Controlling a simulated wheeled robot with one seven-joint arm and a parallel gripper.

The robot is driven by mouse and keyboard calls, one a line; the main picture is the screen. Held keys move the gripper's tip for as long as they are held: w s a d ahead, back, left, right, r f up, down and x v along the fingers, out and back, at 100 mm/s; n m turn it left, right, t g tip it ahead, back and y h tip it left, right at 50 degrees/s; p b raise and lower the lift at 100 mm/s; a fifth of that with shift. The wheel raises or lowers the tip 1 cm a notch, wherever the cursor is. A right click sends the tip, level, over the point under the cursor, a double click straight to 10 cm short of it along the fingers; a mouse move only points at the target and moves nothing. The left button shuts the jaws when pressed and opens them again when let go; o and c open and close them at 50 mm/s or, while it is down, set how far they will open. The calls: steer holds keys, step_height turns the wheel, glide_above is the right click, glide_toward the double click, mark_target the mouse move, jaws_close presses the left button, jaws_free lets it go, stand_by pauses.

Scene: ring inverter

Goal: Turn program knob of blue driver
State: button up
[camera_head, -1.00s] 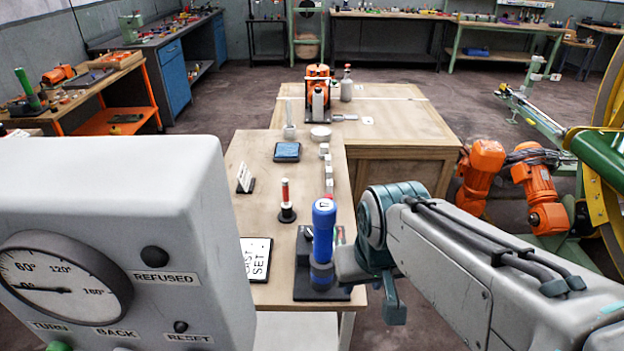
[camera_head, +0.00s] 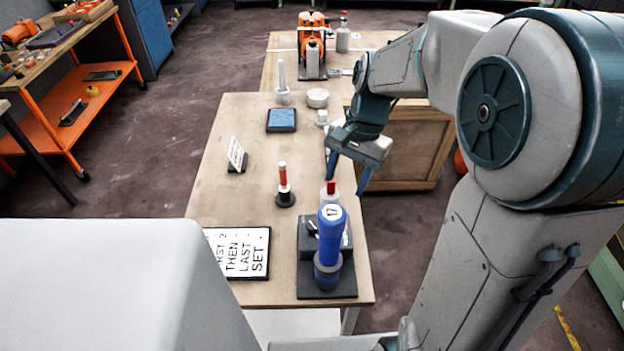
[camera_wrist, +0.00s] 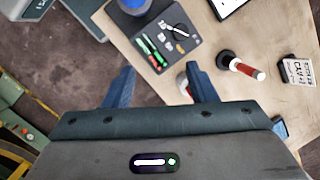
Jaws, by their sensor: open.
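The blue driver (camera_head: 329,240), marked 17, stands upright on a dark base at the near end of the wooden table. A small knob with a pale pointer (camera_head: 311,227) shows on the base left of the driver, partly hidden; in the wrist view the pointer knob (camera_wrist: 178,32) shows on the dark panel beside green and red sliders. The driver (camera_wrist: 133,5) is cut off at the wrist view's top edge. My gripper (camera_head: 346,178) is open and empty, pointing down beyond the driver, near the table's right edge. In the wrist view my gripper (camera_wrist: 160,71) is apart from the panel.
A white-and-red post (camera_head: 330,188) stands close to my left finger in the head view. A red-topped post (camera_head: 283,188) on a black foot, a lettered board (camera_head: 240,252) and a small sign (camera_head: 236,156) are left. A grey box (camera_head: 110,270) fills the lower left.

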steer(key=w+a+f+m+g, duration=0.1)
steer(key=w+a+m, duration=0.1)
steer(key=w, duration=0.2)
steer(key=y+p, duration=0.1)
steer(key=p, duration=0.1)
glide_toward(313, 225)
steer(key=shift+m+g, duration=0.3)
steer(key=x, duration=0.8)
steer(key=shift+w, duration=0.3)
steer(key=c, duration=1)
